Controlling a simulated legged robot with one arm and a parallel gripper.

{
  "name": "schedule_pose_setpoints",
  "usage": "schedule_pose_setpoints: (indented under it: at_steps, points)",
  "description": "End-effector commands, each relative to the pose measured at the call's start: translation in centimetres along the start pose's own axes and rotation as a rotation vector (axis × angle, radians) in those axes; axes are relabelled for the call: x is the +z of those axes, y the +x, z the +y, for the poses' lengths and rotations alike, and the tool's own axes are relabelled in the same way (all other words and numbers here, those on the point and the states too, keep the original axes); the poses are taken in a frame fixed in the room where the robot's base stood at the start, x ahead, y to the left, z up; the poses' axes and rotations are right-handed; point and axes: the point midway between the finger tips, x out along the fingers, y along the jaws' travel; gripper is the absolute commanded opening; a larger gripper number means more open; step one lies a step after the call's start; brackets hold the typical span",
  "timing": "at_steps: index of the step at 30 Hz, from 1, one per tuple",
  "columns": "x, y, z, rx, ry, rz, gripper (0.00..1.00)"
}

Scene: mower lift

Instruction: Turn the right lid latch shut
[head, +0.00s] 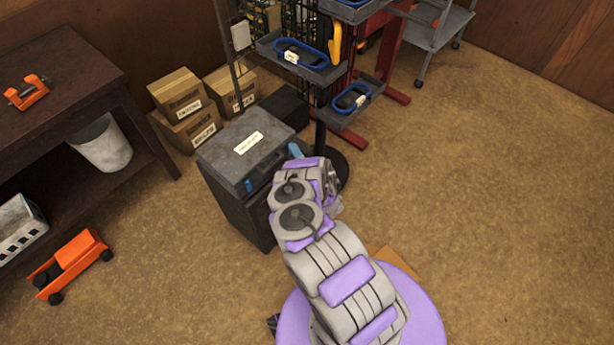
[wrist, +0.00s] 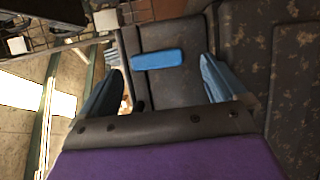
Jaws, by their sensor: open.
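In the wrist view the blue latch (wrist: 158,59) lies crosswise on a dark panel. My gripper (wrist: 161,66) is open, with one bluish finger on each side of the latch and a gap to both. The latch is between or just beyond the fingertips; I cannot tell the depth. In the head view my gripper is mostly hidden by the arm.
The left lid latch (head: 249,186) is a blue tab at the case's front. A rack with grey trays (head: 300,62) stands close behind my arm. Cardboard boxes (head: 185,110) sit behind the case, and a dark workbench (head: 60,75) is at left. The floor at right is clear.

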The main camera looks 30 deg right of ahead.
Motion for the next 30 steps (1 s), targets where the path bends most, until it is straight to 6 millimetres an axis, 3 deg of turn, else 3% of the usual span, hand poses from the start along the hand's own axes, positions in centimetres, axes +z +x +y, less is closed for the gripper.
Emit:
schedule_pose_setpoints:
  at_steps: [6, 14, 30]
  points:
    - [0.1, -4.8, -0.1, -0.004, 0.003, -0.003, 0.98]
    - [0.1, -9.6, -0.1, 0.0, 0.004, -0.006, 0.98]
    - [0.1, -12.2, -0.1, -0.002, 0.003, -0.002, 0.98]
